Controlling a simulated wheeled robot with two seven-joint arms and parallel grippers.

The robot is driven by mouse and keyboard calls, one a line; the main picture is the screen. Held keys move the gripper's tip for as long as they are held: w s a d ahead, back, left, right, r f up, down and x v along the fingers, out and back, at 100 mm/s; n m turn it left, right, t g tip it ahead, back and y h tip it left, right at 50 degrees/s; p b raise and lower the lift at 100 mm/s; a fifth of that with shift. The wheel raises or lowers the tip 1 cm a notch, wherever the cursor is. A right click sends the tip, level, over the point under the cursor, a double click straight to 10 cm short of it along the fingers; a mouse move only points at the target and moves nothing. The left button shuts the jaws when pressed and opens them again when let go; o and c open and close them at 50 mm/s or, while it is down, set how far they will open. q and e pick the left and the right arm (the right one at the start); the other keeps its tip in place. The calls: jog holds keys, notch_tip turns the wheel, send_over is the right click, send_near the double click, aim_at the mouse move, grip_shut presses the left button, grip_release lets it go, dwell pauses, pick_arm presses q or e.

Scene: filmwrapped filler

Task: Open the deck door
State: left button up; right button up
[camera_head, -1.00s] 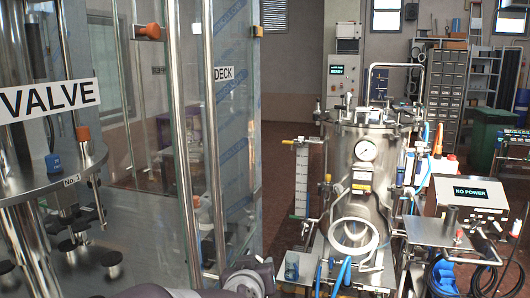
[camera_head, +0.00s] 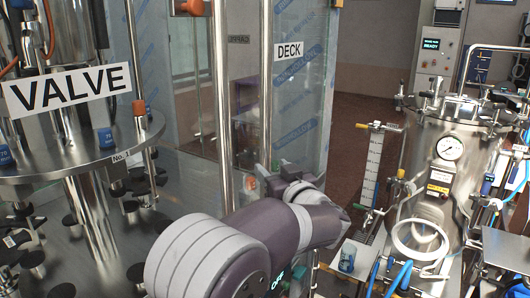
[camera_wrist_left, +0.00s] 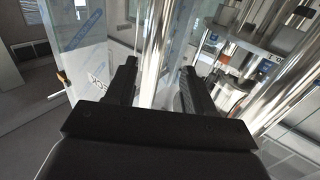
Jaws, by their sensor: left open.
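The deck door is a clear glass panel (camera_head: 305,120) with blue-printed film and a DECK label (camera_head: 289,50), in the middle of the head view. It looks closed, though its edges are hard to make out. Vertical metal bars (camera_head: 266,75) run beside the label. My left gripper (camera_head: 272,180) is in front of the glass near the lower part of these bars, partly hidden by its own wrist. In the left wrist view its two black fingers (camera_wrist_left: 158,70) are apart, with a shiny upright bar (camera_wrist_left: 157,35) showing between them. Contact cannot be told. The filmed panel (camera_wrist_left: 85,45) is at left there.
A steel pressure vessel (camera_head: 440,185) with a gauge and hoses stands at right. A scale column (camera_head: 372,165) is between it and the door. Some brown floor (camera_head: 360,110) behind is clear.

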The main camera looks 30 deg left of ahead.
aim_at(268, 162)
pick_arm(q)
jog(key=x, duration=0.2)
jog(key=p+x, duration=0.1)
jog(key=x, duration=0.3)
jog(key=shift+w+f+p, duration=0.1)
jog(key=shift+w+p, duration=0.3)
jog(key=shift+w, duration=0.1)
jog(key=shift+s+a, duration=0.2)
jog(key=shift+s, duration=0.1)
jog(key=shift+w+d, duration=0.2)
jog(key=shift+w, duration=0.15)
jog(key=shift+c, duration=1.2)
jog(key=shift+f, duration=0.1)
jog(key=c, duration=0.6)
grip_shut()
pick_arm(e)
jog(key=shift+w+r, duration=0.2)
jog(key=shift+r, duration=0.4)
jog(key=shift+w+r, duration=0.15)
jog(key=shift+r, duration=0.45)
